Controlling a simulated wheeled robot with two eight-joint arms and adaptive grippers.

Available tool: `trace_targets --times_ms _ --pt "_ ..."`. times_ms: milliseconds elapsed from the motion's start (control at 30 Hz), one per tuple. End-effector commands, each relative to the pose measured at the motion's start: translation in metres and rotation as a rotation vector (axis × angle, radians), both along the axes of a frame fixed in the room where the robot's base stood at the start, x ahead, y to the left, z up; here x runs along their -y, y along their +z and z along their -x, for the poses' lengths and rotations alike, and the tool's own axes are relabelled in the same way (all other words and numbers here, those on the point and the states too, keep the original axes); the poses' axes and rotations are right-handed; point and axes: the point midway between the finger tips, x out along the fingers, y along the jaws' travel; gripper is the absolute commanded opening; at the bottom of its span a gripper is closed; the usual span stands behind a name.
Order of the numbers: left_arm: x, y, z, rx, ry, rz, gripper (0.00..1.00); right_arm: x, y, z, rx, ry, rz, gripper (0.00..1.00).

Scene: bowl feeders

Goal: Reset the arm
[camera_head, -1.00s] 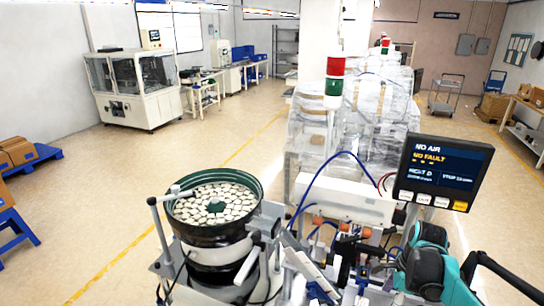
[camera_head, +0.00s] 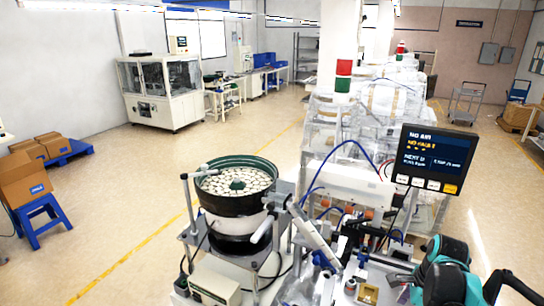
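My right arm (camera_head: 447,268), teal and black, comes in at the lower right corner, in front of the feeder machine's bench. My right gripper (camera_head: 398,280) points left, low over the bench fixtures. Its fingers are small and blend with the dark parts behind, so I cannot tell whether they are open or hold anything. My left arm and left gripper are not in view.
A bowl feeder (camera_head: 237,190) full of pale round parts stands left of the bench. A monitor (camera_head: 437,160) reading "NO AIR" stands above my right arm. The floor between is clear.

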Motion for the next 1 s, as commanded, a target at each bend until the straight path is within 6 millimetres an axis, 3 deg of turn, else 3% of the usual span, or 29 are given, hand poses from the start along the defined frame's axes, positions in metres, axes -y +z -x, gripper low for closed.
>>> trace_targets --times_ms 267,467,667,800,1000 --pt "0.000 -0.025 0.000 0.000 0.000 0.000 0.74 -0.028 -0.014 0.003 0.067 0.221 0.062 0.77" --pt "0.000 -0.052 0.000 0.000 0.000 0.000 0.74 -0.059 -0.030 0.010 0.146 0.492 0.146 0.77" --pt "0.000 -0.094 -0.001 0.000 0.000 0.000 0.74 -0.103 -0.061 0.025 0.253 0.906 0.291 0.77" --pt "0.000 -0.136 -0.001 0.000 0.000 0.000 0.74 -0.143 -0.100 0.044 0.349 1.323 0.463 0.77" --pt "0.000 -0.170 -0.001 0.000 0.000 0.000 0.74 -0.178 -0.137 0.062 0.429 1.747 0.682 0.77"
